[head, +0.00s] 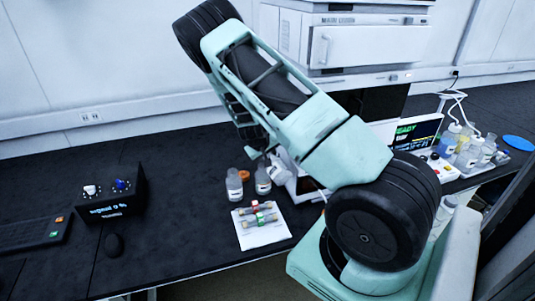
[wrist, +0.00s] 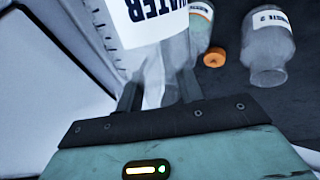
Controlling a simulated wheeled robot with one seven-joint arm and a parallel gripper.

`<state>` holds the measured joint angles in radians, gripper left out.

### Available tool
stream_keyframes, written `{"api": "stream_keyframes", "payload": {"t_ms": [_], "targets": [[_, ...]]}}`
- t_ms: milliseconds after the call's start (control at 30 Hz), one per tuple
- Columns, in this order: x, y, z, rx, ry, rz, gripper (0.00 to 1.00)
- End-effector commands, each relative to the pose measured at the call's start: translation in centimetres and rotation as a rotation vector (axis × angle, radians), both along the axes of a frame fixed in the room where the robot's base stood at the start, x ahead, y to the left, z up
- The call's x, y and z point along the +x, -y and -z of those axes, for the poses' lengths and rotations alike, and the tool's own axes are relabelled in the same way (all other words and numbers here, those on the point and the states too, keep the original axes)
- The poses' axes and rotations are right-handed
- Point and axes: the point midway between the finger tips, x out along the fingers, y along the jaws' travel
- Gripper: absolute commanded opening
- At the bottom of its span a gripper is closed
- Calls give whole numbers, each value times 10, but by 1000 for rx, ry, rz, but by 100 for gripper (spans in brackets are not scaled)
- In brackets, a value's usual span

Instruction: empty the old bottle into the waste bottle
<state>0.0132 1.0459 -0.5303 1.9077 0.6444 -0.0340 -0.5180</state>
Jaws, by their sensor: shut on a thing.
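My gripper (wrist: 158,95) is shut on a clear bottle (wrist: 150,45) with a white label reading "WATER". In the head view the held bottle (head: 280,172) looks tilted, beside the standing bottles and partly hidden by my arm. A clear bottle (wrist: 268,50) stands apart on the bench at the right of the wrist view. Another labelled bottle (wrist: 201,28) shows just behind the held one. The head view shows two standing bottles, one at the left (head: 234,187) and one at the right (head: 262,181). I cannot read which is the waste bottle.
An orange cap (wrist: 214,57) lies between the standing bottles. A white sheet with small columns (head: 262,238) lies in front of them. A black box (head: 108,192), a mouse (head: 114,244) and a keyboard (head: 35,231) are at the left. More bottles (head: 470,152) crowd the right.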

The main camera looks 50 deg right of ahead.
Motion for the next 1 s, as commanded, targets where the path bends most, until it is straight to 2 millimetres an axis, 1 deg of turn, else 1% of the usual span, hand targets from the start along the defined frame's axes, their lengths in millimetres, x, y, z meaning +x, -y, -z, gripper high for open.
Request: {"api": "stream_keyframes", "payload": {"t_ms": [33,567,1000], "targets": [[0,0,-2,1,-5,-1,0],[1,0,-1,4,-16,-1,0],[2,0,-3,28,-95,-1,0]]}}
